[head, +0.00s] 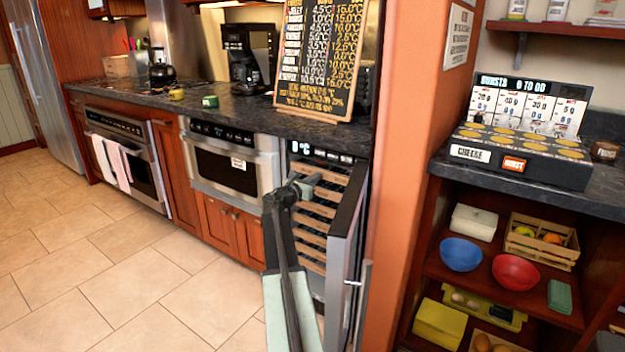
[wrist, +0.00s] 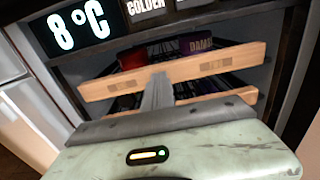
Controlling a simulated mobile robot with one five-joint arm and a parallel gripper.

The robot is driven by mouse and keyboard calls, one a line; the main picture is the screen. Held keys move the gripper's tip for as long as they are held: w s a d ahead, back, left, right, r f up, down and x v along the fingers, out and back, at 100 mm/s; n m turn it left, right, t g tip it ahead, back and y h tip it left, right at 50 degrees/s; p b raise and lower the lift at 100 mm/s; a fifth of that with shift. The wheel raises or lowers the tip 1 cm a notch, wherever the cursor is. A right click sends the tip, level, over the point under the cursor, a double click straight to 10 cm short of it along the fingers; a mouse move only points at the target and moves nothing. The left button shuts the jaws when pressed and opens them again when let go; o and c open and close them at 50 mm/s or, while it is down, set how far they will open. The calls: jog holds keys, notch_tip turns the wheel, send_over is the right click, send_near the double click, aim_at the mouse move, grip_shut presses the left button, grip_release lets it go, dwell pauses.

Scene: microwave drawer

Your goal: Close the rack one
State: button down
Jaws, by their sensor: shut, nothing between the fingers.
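The wine cooler (head: 320,150) stands open under the counter, its glass door (head: 346,240) swung out to the right. Several wooden-fronted racks (head: 313,225) are stacked inside. In the head view my gripper (head: 306,184) reaches into the cooler's upper part and hides some of the racks.
A second rack front (wrist: 225,99) lies just below the top one. The open door stands close to the right of my arm. A microwave drawer (head: 232,168) and cabinets are to the left; an orange wall (head: 400,200) is to the right. The tiled floor at left is clear.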

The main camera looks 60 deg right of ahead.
jog(key=a, duration=1.4)
jog(key=shift+w, duration=0.15)
